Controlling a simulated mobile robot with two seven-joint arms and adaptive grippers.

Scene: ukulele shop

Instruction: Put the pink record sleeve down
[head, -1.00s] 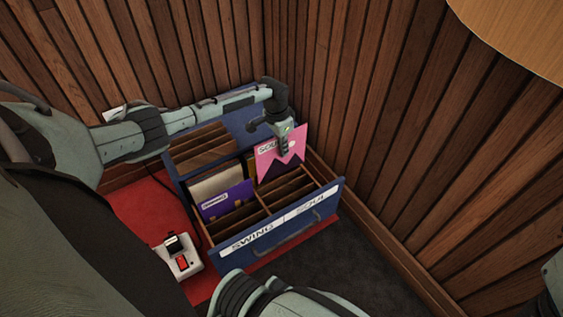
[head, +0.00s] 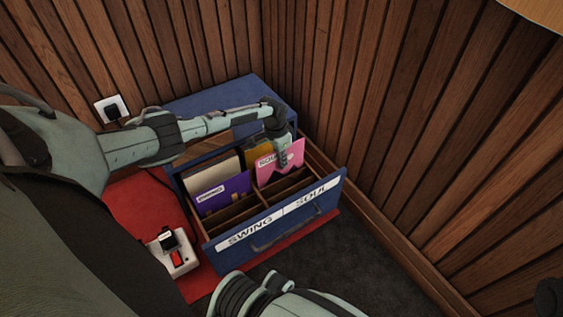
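The pink record sleeve (head: 293,155) stands roughly upright in the right half of the open drawer, on the side labelled SOUL. Its lower edge is down between the dividers, and whether it touches the drawer floor is hidden. My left gripper (head: 283,160) reaches down over the sleeve's upper part and appears shut on it, covering some of its lettering. The blue drawer (head: 331,200) has a SWING label on the left and a SOUL label on the right. My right arm shows at the bottom, but its fingers cannot be seen.
A purple sleeve (head: 226,192) and a cream one (head: 212,173) stand in the left half; a mustard sleeve (head: 258,157) is behind the pink one. Front compartments look empty. Wooden walls close in behind and right. A white switch box (head: 175,262) sits on the red mat (head: 140,205).

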